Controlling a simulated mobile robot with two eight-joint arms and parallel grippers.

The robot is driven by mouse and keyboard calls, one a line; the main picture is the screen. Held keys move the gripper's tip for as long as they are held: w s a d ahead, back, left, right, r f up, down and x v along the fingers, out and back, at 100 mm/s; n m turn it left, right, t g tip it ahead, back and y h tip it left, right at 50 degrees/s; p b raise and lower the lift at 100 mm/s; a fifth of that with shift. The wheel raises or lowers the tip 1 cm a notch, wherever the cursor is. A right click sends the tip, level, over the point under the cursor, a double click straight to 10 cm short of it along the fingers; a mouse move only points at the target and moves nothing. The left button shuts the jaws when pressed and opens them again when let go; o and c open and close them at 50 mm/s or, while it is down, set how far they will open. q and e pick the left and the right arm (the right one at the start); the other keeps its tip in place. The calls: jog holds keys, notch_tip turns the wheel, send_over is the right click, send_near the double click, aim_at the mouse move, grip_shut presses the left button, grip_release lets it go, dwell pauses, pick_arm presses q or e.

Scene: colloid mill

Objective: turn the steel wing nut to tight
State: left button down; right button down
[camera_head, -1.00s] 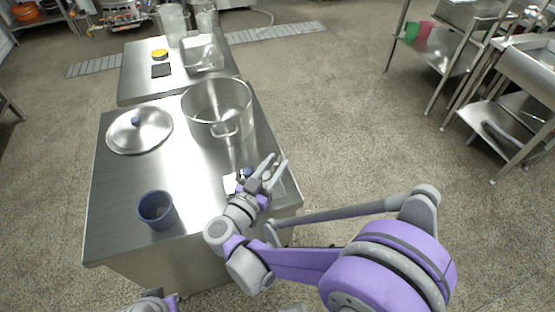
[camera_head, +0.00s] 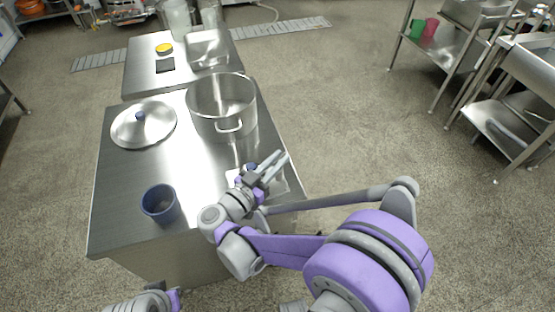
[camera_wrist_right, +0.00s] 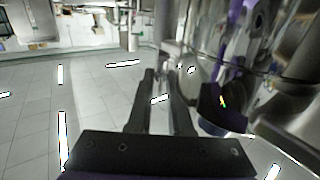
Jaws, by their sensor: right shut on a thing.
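My right gripper (camera_head: 279,161) is over the near right corner of the front steel table. In the right wrist view its two dark fingers (camera_wrist_right: 163,75) reach toward a shiny steel machine (camera_wrist_right: 215,50). The fingers are shut on a small steel part between them, apparently the steel wing nut. The nut is mostly hidden by the fingers, and its turn angle cannot be read. A blue part (camera_wrist_right: 212,127) of the machine sits just right of the fingers. My left gripper's fingers are not in view.
On the front table (camera_head: 115,215) stand a blue cup (camera_head: 160,204), a large steel pot (camera_head: 222,108) and a lid (camera_head: 144,124) with a blue knob. A second table (camera_head: 140,82) stands behind. Steel shelving (camera_head: 445,45) is at the right. The floor between is clear.

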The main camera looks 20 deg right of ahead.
jog(key=shift+w+m+g+h, duration=0.1)
jog(key=shift+m+g+h, duration=0.45)
jog(key=shift+g, duration=0.25)
jog(key=shift+d+m+g, duration=0.1)
jog(key=shift+m+g, duration=0.15)
jog(key=shift+g, duration=0.05)
jog(key=c, duration=1)
grip_release()
